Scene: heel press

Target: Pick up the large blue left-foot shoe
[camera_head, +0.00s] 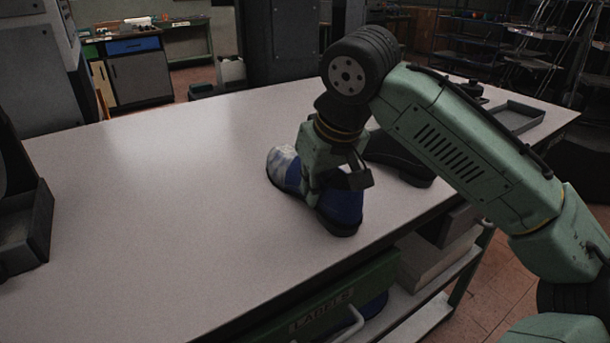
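A blue shoe (341,209) with a pale grey-white toe and a dark sole rests on the white table (160,200). Its toe points to the upper left and its heel to the lower right, near the table's front edge. My gripper (318,196) is pointed down at the middle of the shoe and covers part of it. The fingertips are hidden against the shoe, so I cannot tell whether they are closed on it. Whether the shoe is a left one or large is not clear from this view.
A black shoe (405,171) stands just right of my gripper, partly behind it. A grey tray (519,117) lies at the table's far right. A dark bin (25,235) is at the left edge. A green drawer marked LABELS (320,308) is below.

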